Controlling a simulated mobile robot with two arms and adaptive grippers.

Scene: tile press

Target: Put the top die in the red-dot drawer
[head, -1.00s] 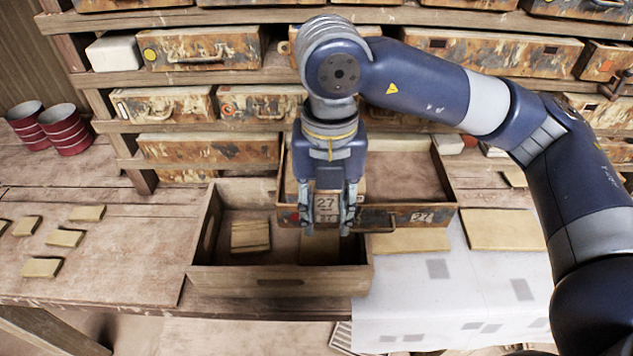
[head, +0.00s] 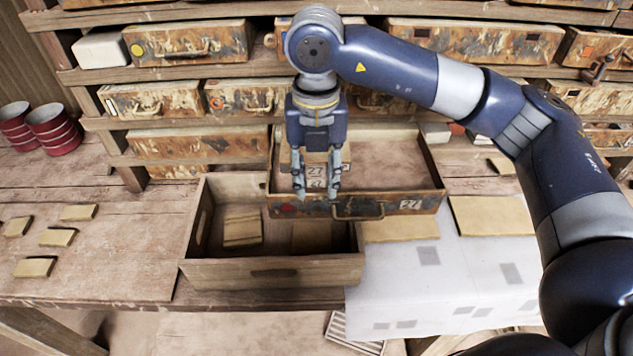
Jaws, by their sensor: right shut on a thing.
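The die (head: 316,184) is a small pale block with dark "27"-like markings. My right gripper (head: 316,192) points down and is shut on it, with one finger at each side. The red-dot drawer (head: 425,203) is pulled out, with a red dot at the left of its rusty front and a numbered label at the right. The gripper and die are over the left part of this drawer, near its front wall. The height of the die above the drawer floor is hard to tell. My left gripper is out of view.
An open wooden crate (head: 275,272) stands in front of the drawer, holding a tan stack (head: 242,230) and a tan block (head: 312,237). Loose tan tiles (head: 57,237) lie at left. A white sheet (head: 450,270) covers the bench at right. Closed drawers fill the shelves behind.

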